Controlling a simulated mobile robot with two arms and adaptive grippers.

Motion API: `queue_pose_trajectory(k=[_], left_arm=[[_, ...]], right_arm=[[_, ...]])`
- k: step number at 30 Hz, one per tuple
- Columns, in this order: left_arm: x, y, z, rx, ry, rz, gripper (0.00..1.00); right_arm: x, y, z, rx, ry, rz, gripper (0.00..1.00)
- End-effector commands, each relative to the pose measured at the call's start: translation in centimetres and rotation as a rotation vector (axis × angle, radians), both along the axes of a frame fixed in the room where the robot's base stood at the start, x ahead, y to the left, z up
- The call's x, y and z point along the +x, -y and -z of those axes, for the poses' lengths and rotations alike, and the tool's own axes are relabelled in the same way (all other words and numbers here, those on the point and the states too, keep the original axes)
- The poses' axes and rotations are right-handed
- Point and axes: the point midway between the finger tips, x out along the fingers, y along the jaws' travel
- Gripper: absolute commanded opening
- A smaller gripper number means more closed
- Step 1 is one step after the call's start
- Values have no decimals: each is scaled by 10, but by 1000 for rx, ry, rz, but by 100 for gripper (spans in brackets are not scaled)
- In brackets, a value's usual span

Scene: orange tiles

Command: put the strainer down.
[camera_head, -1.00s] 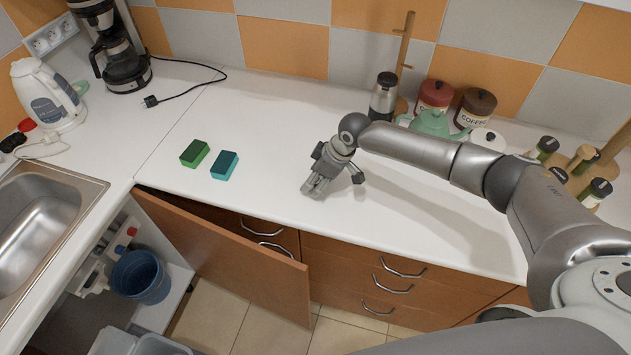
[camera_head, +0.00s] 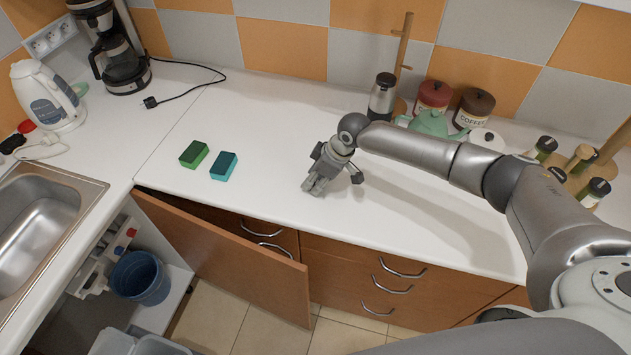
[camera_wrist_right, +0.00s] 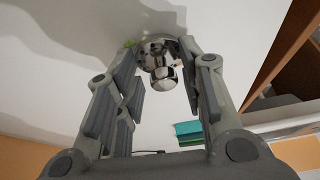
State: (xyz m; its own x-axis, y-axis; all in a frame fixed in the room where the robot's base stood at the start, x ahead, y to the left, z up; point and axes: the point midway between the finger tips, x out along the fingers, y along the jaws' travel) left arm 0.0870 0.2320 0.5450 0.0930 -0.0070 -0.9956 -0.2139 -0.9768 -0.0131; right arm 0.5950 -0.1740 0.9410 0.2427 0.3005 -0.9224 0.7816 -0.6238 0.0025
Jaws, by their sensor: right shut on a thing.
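My right gripper (camera_head: 316,184) points down at the white counter, right of the two sponges and near the front edge. In the right wrist view its fingers (camera_wrist_right: 165,78) are closed on a small shiny metal piece, the strainer (camera_wrist_right: 160,75), with a rounded knob-like part and a wider part beyond it. The strainer is hidden by the gripper in the head view. I cannot tell whether it touches the counter. My left gripper is not in view.
A green sponge (camera_head: 194,154) and a teal sponge (camera_head: 224,166) lie left of the gripper. A steel flask (camera_head: 383,97), a green teapot (camera_head: 433,124) and canisters stand at the back. A cabinet door (camera_head: 225,255) hangs open below. The counter between sponges and wall is clear.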

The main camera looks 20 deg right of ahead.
Motion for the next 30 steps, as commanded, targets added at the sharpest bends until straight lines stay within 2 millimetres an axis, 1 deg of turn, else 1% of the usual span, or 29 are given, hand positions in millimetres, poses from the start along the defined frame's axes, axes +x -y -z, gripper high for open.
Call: queue_pose_trajectory(k=[1, 4, 5, 6, 8, 11, 12, 14, 22, 24, 30], left_arm=[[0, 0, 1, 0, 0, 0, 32], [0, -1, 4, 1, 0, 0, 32], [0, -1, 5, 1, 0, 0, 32], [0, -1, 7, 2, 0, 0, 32], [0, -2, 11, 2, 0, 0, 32], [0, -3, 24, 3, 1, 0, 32], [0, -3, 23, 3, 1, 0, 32], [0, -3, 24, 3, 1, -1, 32], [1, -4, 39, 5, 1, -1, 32], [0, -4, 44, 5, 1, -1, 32], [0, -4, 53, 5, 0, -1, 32]], right_arm=[[-3, 0, 4, -3, -9, -2, 11], [-3, 0, 2, -3, -9, -2, 10], [-3, 0, 1, -4, -8, -3, 3], [-3, 0, -2, -3, -9, -4, 0], [-3, 0, -7, -3, -6, -4, 0], [-2, 0, -22, -1, -1, -4, 0], [-6, 0, -30, -3, -3, -6, 0], [-14, 2, -39, -3, -4, -5, 0], [-56, 5, -89, -4, 0, -4, 0], [-71, 7, -93, -4, -3, -4, 0], [-106, 9, -110, -2, -1, -4, 0]])
